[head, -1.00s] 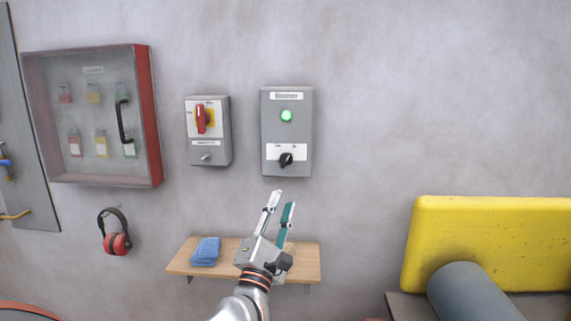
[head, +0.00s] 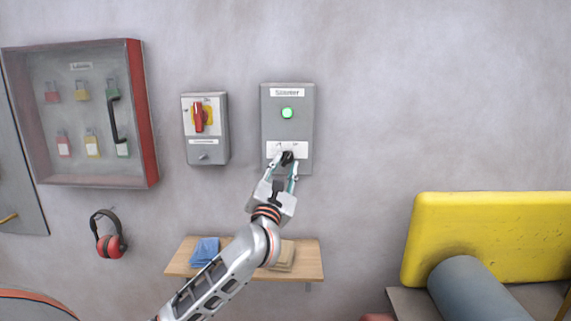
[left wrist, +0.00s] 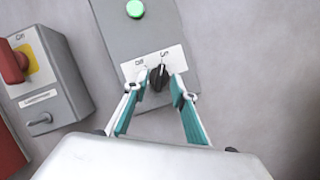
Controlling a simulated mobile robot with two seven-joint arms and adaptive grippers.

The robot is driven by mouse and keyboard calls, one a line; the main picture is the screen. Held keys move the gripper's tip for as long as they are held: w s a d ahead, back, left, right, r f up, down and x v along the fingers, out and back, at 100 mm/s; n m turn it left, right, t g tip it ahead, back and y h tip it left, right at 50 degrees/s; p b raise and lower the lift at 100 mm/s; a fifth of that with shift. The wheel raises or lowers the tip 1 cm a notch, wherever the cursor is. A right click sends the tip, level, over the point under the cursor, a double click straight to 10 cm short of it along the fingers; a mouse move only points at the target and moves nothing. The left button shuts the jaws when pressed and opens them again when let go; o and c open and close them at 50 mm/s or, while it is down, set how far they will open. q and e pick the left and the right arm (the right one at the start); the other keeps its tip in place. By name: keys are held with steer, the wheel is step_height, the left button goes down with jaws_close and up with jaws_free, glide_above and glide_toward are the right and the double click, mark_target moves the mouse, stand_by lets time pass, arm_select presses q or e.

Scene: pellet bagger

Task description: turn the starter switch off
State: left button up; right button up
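The starter box (head: 305,128) is a grey box on the wall with a lit green lamp (head: 287,113). Its black rotary switch (head: 287,158) sits on a white label plate low on the box. In the left wrist view the black knob (left wrist: 157,77) stands between the spread fingertips of my left gripper (left wrist: 158,92). The fingers are open, one on each side of the knob, with a gap on the right; contact on the left is hard to tell. In the head view my left gripper (head: 281,168) reaches up to the knob from below. My right gripper is not in view.
A grey box with a red and yellow isolator switch (head: 199,117) is mounted left of the starter box. Further left is a padlock cabinet (head: 152,115). A wooden shelf (head: 313,262) with cloths is below. A yellow panel (head: 490,235) stands at right.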

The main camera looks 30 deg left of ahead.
arm_select(q)
steer(key=shift+w+a+r, duration=0.15)
steer(key=shift+w+r, duration=0.05)
steer(key=shift+w, duration=0.3)
jaws_close()
